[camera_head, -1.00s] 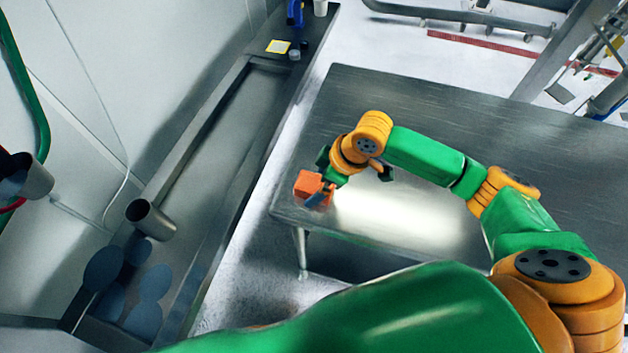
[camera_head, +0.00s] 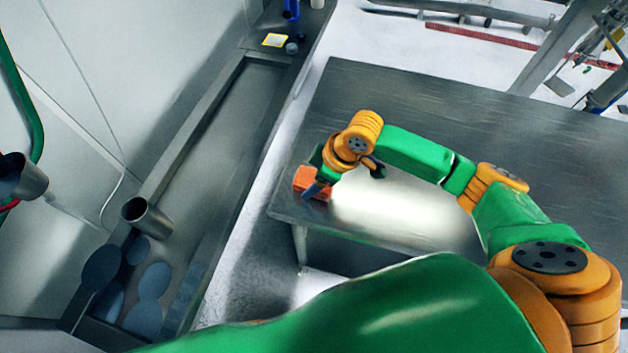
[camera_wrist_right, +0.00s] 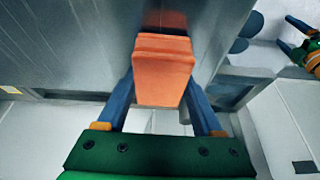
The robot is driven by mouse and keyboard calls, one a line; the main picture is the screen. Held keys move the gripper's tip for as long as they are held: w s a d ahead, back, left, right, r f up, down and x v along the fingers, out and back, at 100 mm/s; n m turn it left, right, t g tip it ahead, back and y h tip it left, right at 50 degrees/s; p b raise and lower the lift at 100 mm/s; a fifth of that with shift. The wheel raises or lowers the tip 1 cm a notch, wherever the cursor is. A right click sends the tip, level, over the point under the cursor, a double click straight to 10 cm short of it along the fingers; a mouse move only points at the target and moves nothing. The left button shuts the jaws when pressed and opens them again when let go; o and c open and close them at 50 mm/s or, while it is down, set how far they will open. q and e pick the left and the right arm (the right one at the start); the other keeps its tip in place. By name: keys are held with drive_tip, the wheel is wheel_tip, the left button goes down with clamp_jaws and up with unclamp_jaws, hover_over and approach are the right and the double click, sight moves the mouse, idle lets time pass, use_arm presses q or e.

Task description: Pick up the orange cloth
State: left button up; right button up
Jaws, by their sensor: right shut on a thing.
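The orange cloth (camera_head: 306,181) looks like a thick folded block at the near left corner of the metal table (camera_head: 400,91). My right gripper (camera_head: 316,189) is shut on it. In the right wrist view the cloth (camera_wrist_right: 164,72) sits between the two blue fingers of the right gripper (camera_wrist_right: 161,88), one on each side. I cannot tell whether the cloth still touches the table. My left gripper (camera_wrist_right: 290,36) shows at the upper right of the right wrist view, its blue fingers apart and nothing between them. It is not in the head view.
Left of the table, across a floor gap, runs a long metal trough (camera_head: 215,150) with a metal cup (camera_head: 146,216) and several dark discs (camera_head: 152,281) at its near end. A yellow-edged card (camera_head: 275,40) lies at its far end. Most of the tabletop is clear.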

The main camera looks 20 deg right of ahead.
drive_tip(key=s+a+r, duration=0.8)
drive_tip(key=s+r, duration=0.3)
drive_tip(key=r, duration=0.1)
drive_tip(key=shift+s+a+r, duration=0.2)
